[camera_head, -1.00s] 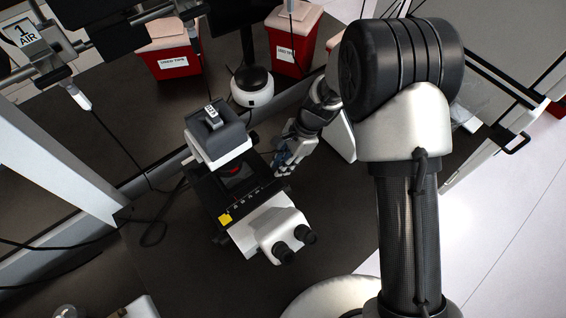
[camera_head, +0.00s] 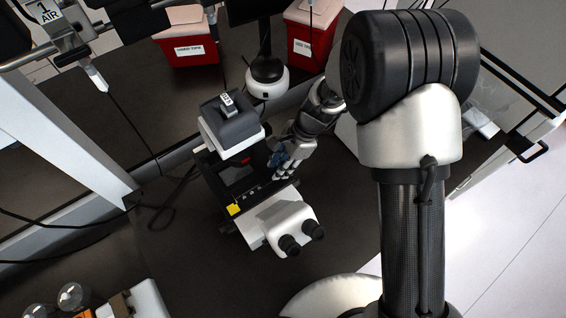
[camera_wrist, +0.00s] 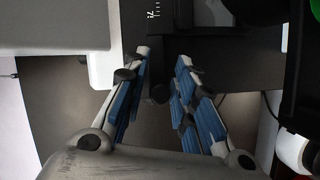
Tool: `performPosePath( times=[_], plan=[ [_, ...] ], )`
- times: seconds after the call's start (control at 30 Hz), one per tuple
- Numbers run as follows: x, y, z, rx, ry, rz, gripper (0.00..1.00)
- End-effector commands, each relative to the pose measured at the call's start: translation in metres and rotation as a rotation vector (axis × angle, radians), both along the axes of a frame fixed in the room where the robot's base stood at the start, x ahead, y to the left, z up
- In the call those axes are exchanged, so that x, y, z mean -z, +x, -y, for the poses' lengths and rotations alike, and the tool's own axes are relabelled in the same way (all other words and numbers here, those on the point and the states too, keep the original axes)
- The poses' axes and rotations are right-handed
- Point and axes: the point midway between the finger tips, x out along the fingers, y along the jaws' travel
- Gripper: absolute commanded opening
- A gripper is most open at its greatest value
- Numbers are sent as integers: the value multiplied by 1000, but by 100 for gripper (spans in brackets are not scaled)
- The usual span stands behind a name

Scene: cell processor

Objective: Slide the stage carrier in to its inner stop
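The microscope (camera_head: 238,115) stands on the dark bench, its grey-topped head at the back and its twin eyepieces in front. Its black stage (camera_head: 228,183) lies between them; the carrier cannot be told apart from the stage there. My gripper (camera_head: 280,163) is at the stage's right side. In the wrist view, my gripper (camera_wrist: 164,57) is open, its blue-padded fingers apart. A black plate with a white scale (camera_wrist: 153,25), apparently part of the stage or carrier, lies ahead. A dark rounded knob (camera_wrist: 158,92) shows between the fingers; contact cannot be told.
Two red bins (camera_head: 188,52) (camera_head: 312,40) and a round white-and-black device (camera_head: 267,80) stand behind the microscope. A cable (camera_head: 165,205) lies on its left. Bottles (camera_head: 72,295) stand at the front left. Bare bench (camera_head: 190,265) lies in front.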

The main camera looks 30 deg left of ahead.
Motion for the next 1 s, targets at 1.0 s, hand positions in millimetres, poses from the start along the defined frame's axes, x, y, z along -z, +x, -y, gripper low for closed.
performPosePath(
  times=[1.0],
  plan=[
    [-93, 31, 26, 3, 3, 7, 36]
  ],
)
